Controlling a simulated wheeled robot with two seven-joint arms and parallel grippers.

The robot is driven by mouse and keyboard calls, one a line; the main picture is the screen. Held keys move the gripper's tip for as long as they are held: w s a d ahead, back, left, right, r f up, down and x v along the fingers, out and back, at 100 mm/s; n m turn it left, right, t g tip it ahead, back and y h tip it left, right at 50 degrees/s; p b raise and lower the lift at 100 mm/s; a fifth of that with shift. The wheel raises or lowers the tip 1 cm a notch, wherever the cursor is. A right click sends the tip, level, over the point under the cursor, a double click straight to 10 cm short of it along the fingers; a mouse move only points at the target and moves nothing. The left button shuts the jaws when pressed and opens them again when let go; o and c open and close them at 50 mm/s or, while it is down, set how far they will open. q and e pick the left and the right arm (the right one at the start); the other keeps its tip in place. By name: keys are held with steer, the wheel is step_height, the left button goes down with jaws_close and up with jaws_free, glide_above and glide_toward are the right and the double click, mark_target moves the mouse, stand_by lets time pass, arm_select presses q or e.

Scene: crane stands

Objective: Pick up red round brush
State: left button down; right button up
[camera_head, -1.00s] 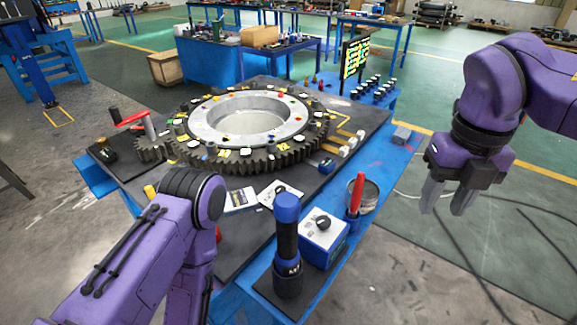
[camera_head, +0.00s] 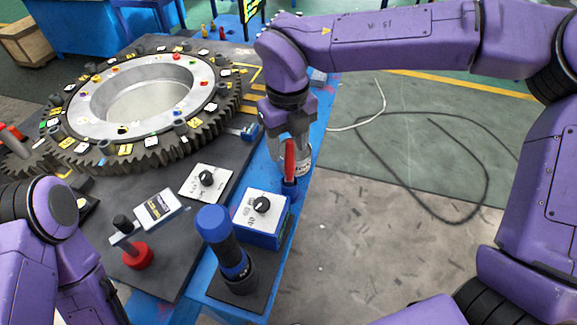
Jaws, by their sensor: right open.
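The red brush (camera_head: 290,160) stands upright with a blue lower part at the right edge of the blue table. My right gripper (camera_head: 288,150) points down at the brush, its fingers open around or just behind the red handle; I cannot tell whether they touch it. A metal can (camera_head: 304,160) is partly hidden behind the brush and fingers. My left arm shows at the lower left, but its gripper is not in view.
A blue box with a white top and black knob (camera_head: 262,215) stands close in front of the brush. A blue-black flashlight-like cylinder (camera_head: 226,248) stands nearby. A large gear ring (camera_head: 150,150) fills the left.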

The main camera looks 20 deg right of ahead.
steer(key=shift+d+f, duration=0.1)
steer(key=shift+f, duration=0.45)
steer(key=shift+s+d+f, duration=0.15)
steer(key=shift+s+f, duration=0.05)
jaws_close()
